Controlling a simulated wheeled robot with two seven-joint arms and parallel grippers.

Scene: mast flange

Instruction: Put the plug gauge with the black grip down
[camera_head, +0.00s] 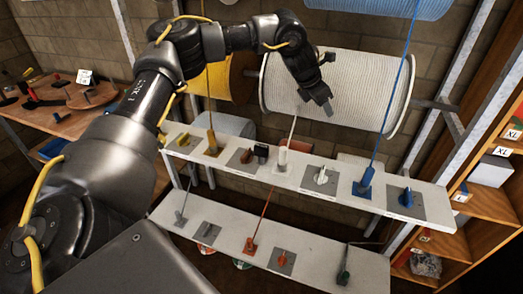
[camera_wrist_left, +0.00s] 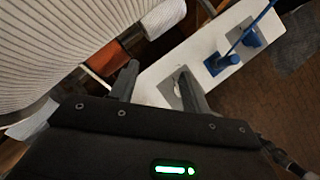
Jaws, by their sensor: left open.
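My left gripper (camera_head: 318,102) is open and empty in the head view, in front of the white rope spool and above the upper shelf. In the left wrist view its two fingers (camera_wrist_left: 159,82) stand apart, with a pale fitting on a grey plate (camera_wrist_left: 175,86) beyond them. I cannot pick out the plug gauge with the black grip for certain. Small dark and red tools (camera_head: 40,98) lie on the wooden bench (camera_head: 60,120) at the left, too small to tell apart. My right gripper is not in view.
A white rope spool (camera_head: 335,88) and a yellow spool (camera_head: 215,78) hang behind the arm. The upper shelf (camera_head: 440,218) and lower shelf (camera_head: 320,270) carry several fittings on plates, some with upright ropes. Wooden cubbies (camera_head: 490,205) stand at the right.

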